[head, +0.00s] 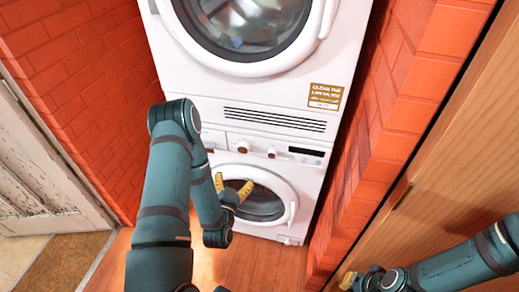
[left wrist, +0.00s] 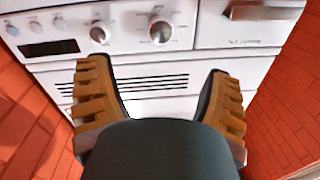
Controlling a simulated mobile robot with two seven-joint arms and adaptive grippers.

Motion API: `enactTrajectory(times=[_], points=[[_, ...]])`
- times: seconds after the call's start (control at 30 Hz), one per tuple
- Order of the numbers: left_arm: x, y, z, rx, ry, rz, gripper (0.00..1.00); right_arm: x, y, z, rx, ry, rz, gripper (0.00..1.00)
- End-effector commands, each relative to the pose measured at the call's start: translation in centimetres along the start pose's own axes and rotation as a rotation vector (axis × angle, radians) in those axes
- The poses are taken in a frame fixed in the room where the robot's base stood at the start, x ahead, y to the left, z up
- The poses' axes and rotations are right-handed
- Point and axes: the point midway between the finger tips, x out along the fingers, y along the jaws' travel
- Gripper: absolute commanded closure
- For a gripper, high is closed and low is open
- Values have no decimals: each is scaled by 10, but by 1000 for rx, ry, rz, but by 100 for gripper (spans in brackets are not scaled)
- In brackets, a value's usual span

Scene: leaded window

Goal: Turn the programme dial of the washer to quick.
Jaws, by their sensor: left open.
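The lower white washer (head: 228,220) stands under another white front-loading machine. Its control panel carries a larger round programme dial (head: 243,147), a smaller knob (head: 271,153) and a dark display. In the left wrist view the panel appears turned round, with the programme dial (left wrist: 160,31) at the top middle; its marks are too small to read. My left gripper (head: 232,186) is open and empty, in front of the washer's round door, below the dial in the head view. Its two fingers (left wrist: 157,72) are apart from the dial. My right gripper (head: 356,279) is partly seen at the lower right, away from the washer.
The upper machine (head: 210,90) has a round door and a gold label. Red brick walls (head: 75,85) close in on both sides. A wooden door or panel (head: 440,180) is at right, a worn pale door (head: 35,165) at left. The drawer handle (left wrist: 262,12) sits beside the dial.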

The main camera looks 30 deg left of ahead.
Motion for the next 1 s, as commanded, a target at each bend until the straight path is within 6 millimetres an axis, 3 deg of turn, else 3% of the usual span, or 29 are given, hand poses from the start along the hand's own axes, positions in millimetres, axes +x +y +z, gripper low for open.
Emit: enactTrajectory(times=[0.17,0.7,1.0], points=[[19,0,-1,0,7,-2,20,2,0,0,-1,1,0,100],[117,0,-1,-1,5,-1,20,13,5,-1,-1,7,0,100],[136,0,-1,-2,2,-1,20,15,6,-2,-1,8,0,100]])
